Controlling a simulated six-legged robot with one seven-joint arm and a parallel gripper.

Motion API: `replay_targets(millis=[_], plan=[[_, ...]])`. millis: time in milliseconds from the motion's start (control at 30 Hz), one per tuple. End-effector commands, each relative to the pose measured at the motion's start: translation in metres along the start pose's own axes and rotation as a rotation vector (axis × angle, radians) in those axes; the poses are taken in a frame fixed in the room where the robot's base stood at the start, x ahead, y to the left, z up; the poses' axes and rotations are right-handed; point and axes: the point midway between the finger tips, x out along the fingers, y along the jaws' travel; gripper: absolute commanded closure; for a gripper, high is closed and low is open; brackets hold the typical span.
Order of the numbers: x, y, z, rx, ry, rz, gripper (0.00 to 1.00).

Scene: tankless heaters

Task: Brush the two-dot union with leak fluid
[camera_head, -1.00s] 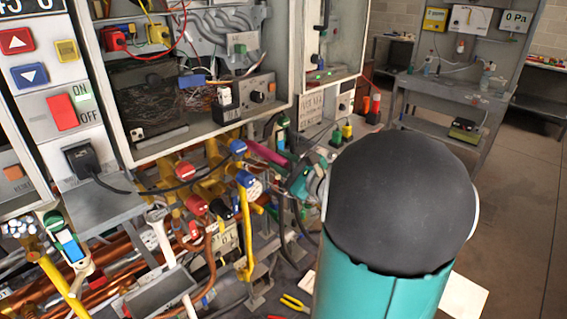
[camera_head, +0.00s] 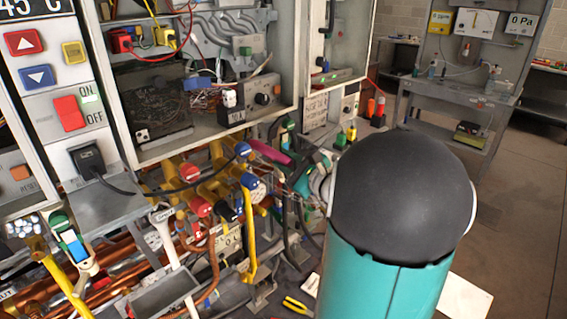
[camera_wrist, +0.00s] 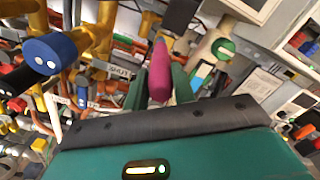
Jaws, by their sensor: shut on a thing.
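My gripper (camera_wrist: 158,88) is shut on a magenta brush-like tool (camera_wrist: 160,70), held between its two dark green fingers. In the head view the magenta tool (camera_head: 270,152) points left toward the yellow pipes, its tip apart from the blue caps as far as I can tell. My gripper (camera_head: 292,163) is partly hidden behind my own arm there. A blue cap with two white dots (camera_wrist: 45,54) sits on yellow pipework left of the tool in the wrist view. A smaller blue part (camera_wrist: 82,97) is below it. In the head view, which blue cap has two dots is unclear.
Red caps (camera_head: 190,171), yellow pipes (camera_head: 248,235) and copper pipes crowd the space under the open heater cabinet (camera_head: 205,135). A white-handled tool (camera_head: 163,232) stands at left. Open floor is at right.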

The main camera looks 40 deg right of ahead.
Motion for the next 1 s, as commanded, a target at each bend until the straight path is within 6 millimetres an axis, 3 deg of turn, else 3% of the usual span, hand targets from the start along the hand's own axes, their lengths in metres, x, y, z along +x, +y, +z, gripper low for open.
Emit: replay_targets(millis=[433, 667, 1000], plan=[[-0.001, -0.024, -0.017, 0.0, 0.0, 0.001, 1.0], [0.001, -0.02, -0.014, 0.001, -0.001, 0.003, 1.0], [0.004, 0.004, 0.003, -0.001, -0.005, 0.007, 1.0]])
